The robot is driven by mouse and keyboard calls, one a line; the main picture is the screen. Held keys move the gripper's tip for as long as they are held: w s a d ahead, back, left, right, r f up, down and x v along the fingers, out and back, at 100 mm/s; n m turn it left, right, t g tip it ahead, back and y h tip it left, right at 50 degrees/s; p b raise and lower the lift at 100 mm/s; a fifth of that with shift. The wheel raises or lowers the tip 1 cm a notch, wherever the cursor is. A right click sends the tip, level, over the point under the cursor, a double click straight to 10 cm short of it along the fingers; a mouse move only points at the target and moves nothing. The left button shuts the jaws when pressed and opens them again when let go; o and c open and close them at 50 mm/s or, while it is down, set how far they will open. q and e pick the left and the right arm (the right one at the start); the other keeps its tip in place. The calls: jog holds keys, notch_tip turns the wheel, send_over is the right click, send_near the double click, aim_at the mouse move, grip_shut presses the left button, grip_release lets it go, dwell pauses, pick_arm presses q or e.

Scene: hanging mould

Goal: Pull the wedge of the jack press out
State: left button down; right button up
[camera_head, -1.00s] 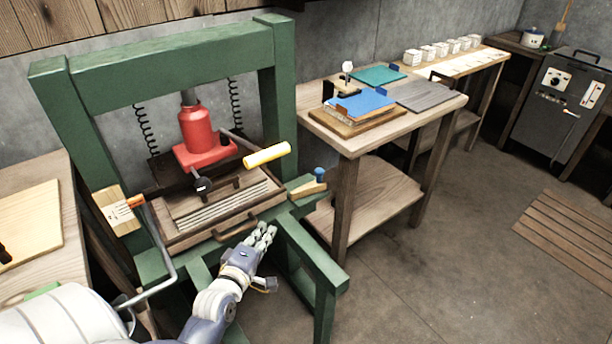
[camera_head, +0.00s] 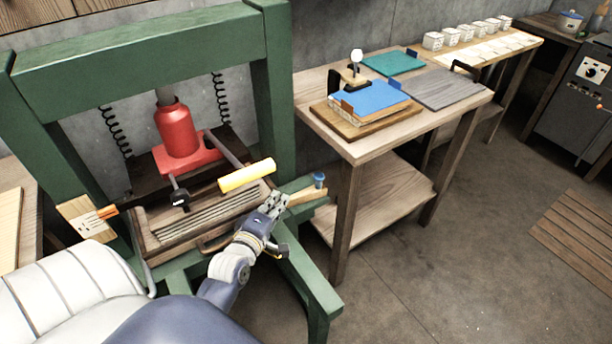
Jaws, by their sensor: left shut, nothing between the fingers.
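The green jack press (camera_head: 145,65) stands at the left, with a red jack (camera_head: 178,130) in its frame. A small light wooden wedge (camera_head: 305,197) with a blue knob (camera_head: 319,180) sits at the right side of the press bed. My left gripper (camera_head: 278,200) is shut and empty, just left of the wedge and in front of the tray. From this angle I cannot tell whether its fingertips touch the wedge. The wedge's left end is partly hidden by the fingers. My right gripper is out of view.
A yellow-handled lever (camera_head: 247,176) juts out just above my left gripper. A wooden tray (camera_head: 155,245) with ridged slats lies on the press bed. A wooden table (camera_head: 385,140) with stacked boards stands to the right. The floor (camera_head: 440,270) in front is clear.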

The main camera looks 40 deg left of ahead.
pick_arm(q)
jog(key=w, duration=0.1)
send_over(308, 193)
jog(key=s+a, duration=0.3)
jog(key=s, duration=0.1)
jog(key=shift+f, duration=0.65)
jog(key=shift+w+d+f, duration=0.2)
jog(key=shift+w+d, duration=0.25)
jog(key=shift+w, duration=0.15)
jog(key=shift+w+d+f, duration=0.2)
jog(key=shift+w+d, duration=0.25)
jog(key=shift+w, duration=0.1)
jog(key=shift+w+d+f, duration=0.1)
jog(key=shift+w+d, duration=0.05)
jog(key=shift+w, duration=0.05)
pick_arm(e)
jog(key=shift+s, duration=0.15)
pick_arm(q)
jog(key=shift+w, duration=0.1)
jog(key=shift+w+d, duration=0.3)
jog(key=shift+w, duration=0.25)
jog(key=shift+d+r, duration=0.1)
jog(key=shift+r, duration=0.15)
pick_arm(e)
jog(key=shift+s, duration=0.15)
